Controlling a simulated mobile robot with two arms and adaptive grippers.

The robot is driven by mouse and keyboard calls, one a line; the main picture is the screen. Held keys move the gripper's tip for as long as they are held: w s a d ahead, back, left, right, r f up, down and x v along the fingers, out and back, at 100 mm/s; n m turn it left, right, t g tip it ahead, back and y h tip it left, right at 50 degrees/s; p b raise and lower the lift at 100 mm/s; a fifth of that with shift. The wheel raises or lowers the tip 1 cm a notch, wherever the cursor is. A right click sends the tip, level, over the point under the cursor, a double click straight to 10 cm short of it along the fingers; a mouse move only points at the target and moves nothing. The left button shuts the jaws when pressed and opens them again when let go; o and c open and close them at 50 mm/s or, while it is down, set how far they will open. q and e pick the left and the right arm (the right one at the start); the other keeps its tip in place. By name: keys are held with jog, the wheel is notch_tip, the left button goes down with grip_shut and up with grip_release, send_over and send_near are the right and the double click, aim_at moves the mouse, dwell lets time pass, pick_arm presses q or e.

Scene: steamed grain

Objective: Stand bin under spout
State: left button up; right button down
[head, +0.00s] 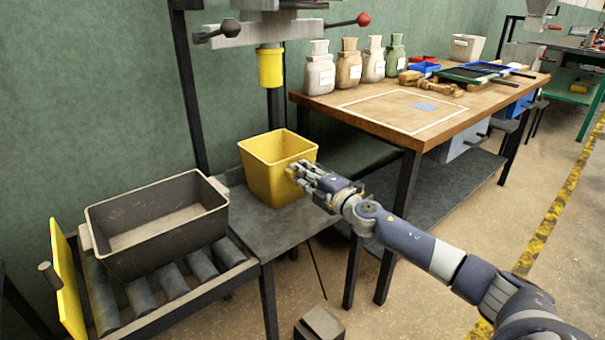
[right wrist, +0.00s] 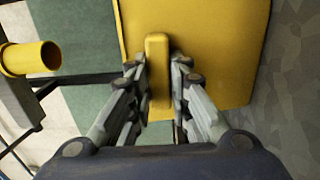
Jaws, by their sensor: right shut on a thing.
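A yellow bin (head: 262,170) stands upright on a small grey metal table below the yellow spout (head: 271,68). The spout hangs from a machine head on the green wall, with a clear gap above the bin. My right gripper (head: 298,172) is at the bin's right side. In the right wrist view, my right gripper (right wrist: 159,75) is shut on the yellow handle tab of the bin (right wrist: 215,50), one finger on each side of it. The spout (right wrist: 32,58) shows at the left there. My left gripper is in neither view.
A dark grey tub (head: 160,235) sits on a roller conveyor (head: 172,282) to the left. A wooden workbench (head: 385,125) with several sacks (head: 348,65) and trays stands to the right. Levers with black and red knobs flank the machine head. A dark pedal-like block (head: 320,322) is on the floor.

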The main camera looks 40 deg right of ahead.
jog(key=c, duration=1.5)
grip_release()
jog(key=shift+r, duration=0.1)
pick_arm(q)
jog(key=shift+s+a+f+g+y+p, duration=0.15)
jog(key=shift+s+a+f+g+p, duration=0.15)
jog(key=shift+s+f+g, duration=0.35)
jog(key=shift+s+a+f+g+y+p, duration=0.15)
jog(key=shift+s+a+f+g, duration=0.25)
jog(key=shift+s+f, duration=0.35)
pick_arm(e)
jog(key=shift+s+d, duration=0.15)
jog(key=shift+s, duration=2.85)
jog(key=shift+s+d, duration=0.1)
jog(key=shift+s, duration=2.9)
